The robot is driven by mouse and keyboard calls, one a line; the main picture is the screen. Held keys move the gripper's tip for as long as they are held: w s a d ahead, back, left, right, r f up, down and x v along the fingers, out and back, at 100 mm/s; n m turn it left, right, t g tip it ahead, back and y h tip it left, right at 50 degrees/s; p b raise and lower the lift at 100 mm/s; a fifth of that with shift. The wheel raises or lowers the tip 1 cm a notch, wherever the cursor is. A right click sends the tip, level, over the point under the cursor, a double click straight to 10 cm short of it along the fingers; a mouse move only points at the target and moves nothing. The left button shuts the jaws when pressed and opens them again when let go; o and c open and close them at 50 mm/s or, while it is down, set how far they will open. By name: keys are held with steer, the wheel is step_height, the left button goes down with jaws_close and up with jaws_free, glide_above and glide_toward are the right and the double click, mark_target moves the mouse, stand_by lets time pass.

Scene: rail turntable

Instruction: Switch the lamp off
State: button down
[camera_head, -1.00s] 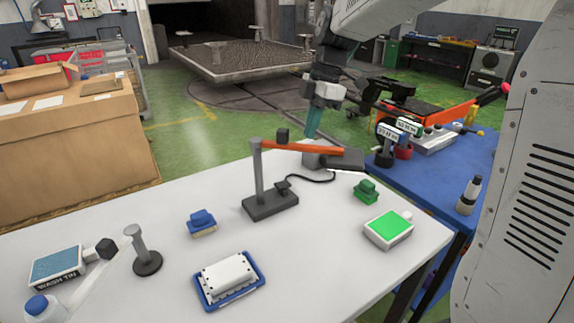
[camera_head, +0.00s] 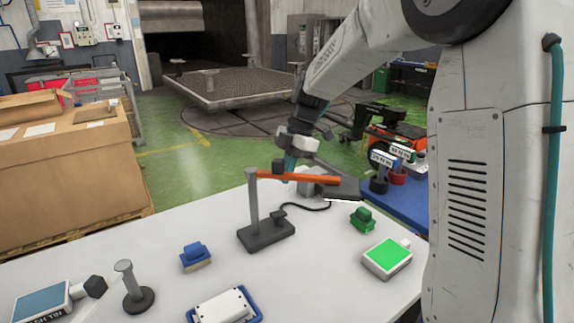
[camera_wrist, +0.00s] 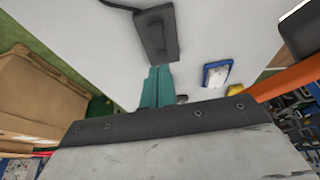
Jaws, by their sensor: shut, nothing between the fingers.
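The lamp has a dark base (camera_head: 266,237), a grey post (camera_head: 254,205), an orange arm (camera_head: 300,178) and a flat dark head (camera_head: 342,190) with a bright lower edge. A dark cord runs from a small dark piece (camera_head: 279,211) beside the base. My gripper (camera_head: 288,168) has teal fingers, shut and empty, behind the orange arm; its tips are partly hidden there. In the wrist view the shut fingers (camera_wrist: 156,88) point towards a dark box (camera_wrist: 156,33) with a cable; I cannot tell if they touch. The orange arm (camera_wrist: 290,82) is at right.
On the white table (camera_head: 180,225) stand a blue sponge-like block (camera_head: 195,256), a green block (camera_head: 362,218), a green-screened box (camera_head: 387,258), a blue tray (camera_head: 250,308) and a grey post (camera_head: 132,285). A blue table (camera_head: 405,207) adjoins at right.

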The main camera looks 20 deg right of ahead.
mark_target(282, 213)
steer(key=x, duration=0.9)
steer(key=shift+d+f, duration=0.1)
steer(key=shift+d, duration=0.25)
steer(key=shift+s+a+f+h, duration=0.15)
steer(key=shift+a+f+h, duration=0.15)
steer(key=shift+h, duration=0.3)
steer(key=shift+f, duration=0.1)
steer(key=shift+d, duration=0.1)
steer(key=shift+d+f, duration=0.15)
steer(key=shift+d, duration=0.75)
steer(key=v, duration=0.8)
steer(key=shift+r, duration=0.25)
